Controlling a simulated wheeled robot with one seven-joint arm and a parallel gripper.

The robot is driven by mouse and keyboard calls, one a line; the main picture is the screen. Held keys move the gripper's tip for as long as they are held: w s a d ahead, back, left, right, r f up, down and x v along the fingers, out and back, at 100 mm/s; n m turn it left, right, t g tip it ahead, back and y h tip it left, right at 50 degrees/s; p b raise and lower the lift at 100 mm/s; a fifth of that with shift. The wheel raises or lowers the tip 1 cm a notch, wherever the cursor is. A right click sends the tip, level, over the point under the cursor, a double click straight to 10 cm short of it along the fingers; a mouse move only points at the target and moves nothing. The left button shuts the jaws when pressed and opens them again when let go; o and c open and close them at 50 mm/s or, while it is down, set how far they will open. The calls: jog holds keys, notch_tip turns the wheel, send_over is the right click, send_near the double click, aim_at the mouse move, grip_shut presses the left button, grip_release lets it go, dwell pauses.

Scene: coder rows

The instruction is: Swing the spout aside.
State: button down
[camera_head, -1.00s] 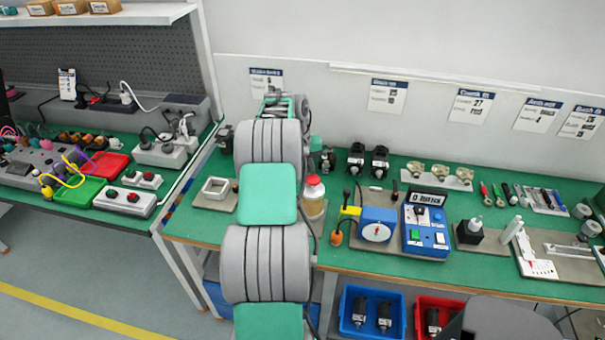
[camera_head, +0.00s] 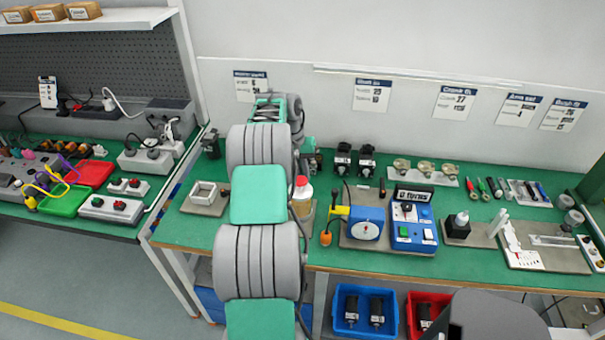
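I cannot make out a spout for certain in the head view. My arm reaches up and away over the green bench (camera_head: 190,232), and its thick grey and green links cover part of the bench. My gripper is hidden beyond these links, so its fingers do not show. A bottle with a red cap (camera_head: 301,190) stands just right of my arm, partly covered by it. A blue unit with a round white dial (camera_head: 364,228) stands farther right, with a yellow part (camera_head: 338,211) at its left side.
A blue control box (camera_head: 413,236) stands beside the dial unit. A pale square frame (camera_head: 204,193) lies left of my arm. Two black devices (camera_head: 343,160) stand at the back. Blue (camera_head: 365,328) and red bins sit below the bench. Some bare green bench shows at the front left.

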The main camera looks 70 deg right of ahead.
jog(key=c, duration=1.5)
grip_release()
jog(key=shift+s, duration=0.1)
notch_tip(320, 180, up, 8)
jog(key=w, duration=0.1)
jog(key=shift+w+a+f+p, duration=0.15)
jog(key=shift+w+a+p, duration=0.1)
jog(key=shift+p, duration=0.2)
jog(key=shift+d, duration=0.1)
